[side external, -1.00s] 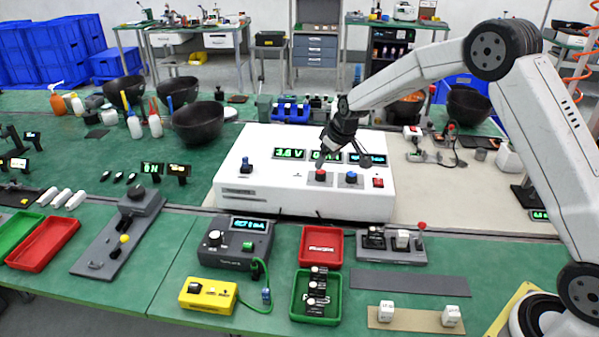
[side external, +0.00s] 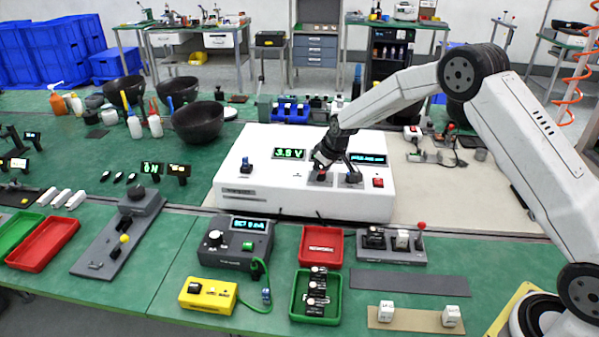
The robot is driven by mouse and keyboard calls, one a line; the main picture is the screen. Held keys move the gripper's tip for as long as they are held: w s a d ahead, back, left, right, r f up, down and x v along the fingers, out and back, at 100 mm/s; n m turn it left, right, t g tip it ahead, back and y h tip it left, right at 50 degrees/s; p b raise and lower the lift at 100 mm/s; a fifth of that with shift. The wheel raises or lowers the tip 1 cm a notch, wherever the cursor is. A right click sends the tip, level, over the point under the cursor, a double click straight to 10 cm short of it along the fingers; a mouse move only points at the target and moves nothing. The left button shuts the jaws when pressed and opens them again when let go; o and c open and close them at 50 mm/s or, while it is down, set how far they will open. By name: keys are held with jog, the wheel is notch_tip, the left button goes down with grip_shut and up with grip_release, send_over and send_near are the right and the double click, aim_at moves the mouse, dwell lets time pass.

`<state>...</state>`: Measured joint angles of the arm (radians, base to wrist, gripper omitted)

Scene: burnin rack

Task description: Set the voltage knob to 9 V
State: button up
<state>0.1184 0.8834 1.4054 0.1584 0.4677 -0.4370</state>
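A white bench unit (side external: 265,197) stands mid-table. Its left green display (side external: 289,153) shows a voltage of about 3.8 V; the digits are small. A dark blue knob (side external: 246,167) is at the unit's left. A red knob (side external: 321,176) and a blue knob, now mostly hidden, are near its middle. No knob label is legible, so I cannot tell which one sets the voltage. My gripper (side external: 336,170) is low over the red and blue knobs, its dark fingers apart. Contact with either knob is unclear. My arm covers the middle display.
A grey meter box (side external: 238,250), a red tray (side external: 320,246) and a green tray (side external: 315,297) stand in front. The unit's top left is mostly clear.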

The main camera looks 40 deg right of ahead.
grip_shut()
jog(key=shift+m+h, duration=0.3)
jog(key=shift+m, duration=0.3)
jog(key=shift+a+m+h, duration=0.1)
jog(key=shift+m+h, duration=0.8)
jog(key=shift+m, duration=1.4)
jog(key=m+g, duration=0.1)
jog(key=m, duration=0.1)
jog(key=m+h, duration=0.1)
jog(key=m, duration=0.2)
jog(key=shift+w+g+h, duration=0.1)
jog(key=shift+g+h, duration=0.2)
jog(key=shift+g, duration=0.1)
jog(key=m+g, duration=0.1)
jog(key=m, duration=0.2)
jog(key=m+g+h, duration=0.1)
jog(key=m, duration=0.1)
jog(key=shift+m, duration=0.4)
jog(key=m+g, duration=0.2)
jog(key=m, duration=0.3)
jog(key=shift+w, duration=0.1)
